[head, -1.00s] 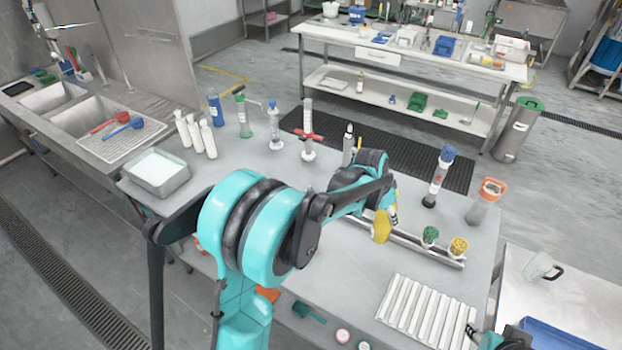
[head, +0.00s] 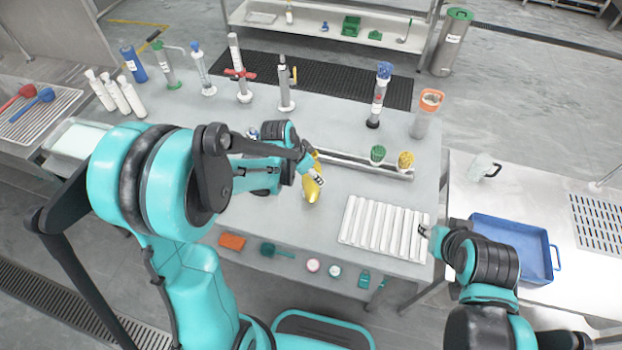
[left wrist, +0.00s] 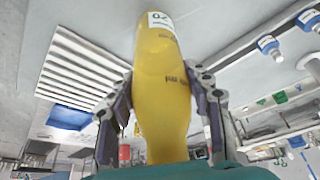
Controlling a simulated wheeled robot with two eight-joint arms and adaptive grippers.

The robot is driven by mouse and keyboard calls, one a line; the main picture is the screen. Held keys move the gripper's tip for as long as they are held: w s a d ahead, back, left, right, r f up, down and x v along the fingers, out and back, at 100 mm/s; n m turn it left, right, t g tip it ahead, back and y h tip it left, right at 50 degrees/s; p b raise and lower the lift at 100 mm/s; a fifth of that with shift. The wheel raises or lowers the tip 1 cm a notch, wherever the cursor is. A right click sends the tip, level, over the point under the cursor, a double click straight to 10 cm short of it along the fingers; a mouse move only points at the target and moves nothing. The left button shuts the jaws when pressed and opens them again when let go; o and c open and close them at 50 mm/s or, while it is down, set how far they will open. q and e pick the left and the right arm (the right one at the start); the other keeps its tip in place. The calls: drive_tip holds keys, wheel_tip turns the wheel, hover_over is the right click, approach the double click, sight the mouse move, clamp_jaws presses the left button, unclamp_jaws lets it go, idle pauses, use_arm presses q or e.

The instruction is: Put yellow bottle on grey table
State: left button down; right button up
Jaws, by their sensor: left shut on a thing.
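My left gripper (head: 313,172) is shut on the yellow bottle (head: 311,193), which shows over the grey table (head: 262,213) near its middle. I cannot tell whether the bottle's base touches the table. In the left wrist view the bottle (left wrist: 160,90) fills the middle, with a white label at one end and a finger of the gripper (left wrist: 163,112) on each side. My right gripper (head: 432,240) is beside the table's right end; its fingers are too small to read.
A white ribbed tray (head: 385,228) lies right of the bottle. A metal rail (head: 350,163) with green and yellow-topped items is behind it. Tall cylinders stand along the back edge. A blue tray (head: 515,245) is on the right table. Bare tabletop lies around the bottle.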

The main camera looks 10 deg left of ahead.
use_arm(q)
wheel_tip(320, 180, down, 3)
drive_tip(key=shift+w+b, duration=0.15)
drive_tip(key=shift+b, duration=0.25)
drive_tip(key=shift+r, duration=0.1)
drive_tip(key=c, duration=0.7)
unclamp_jaws()
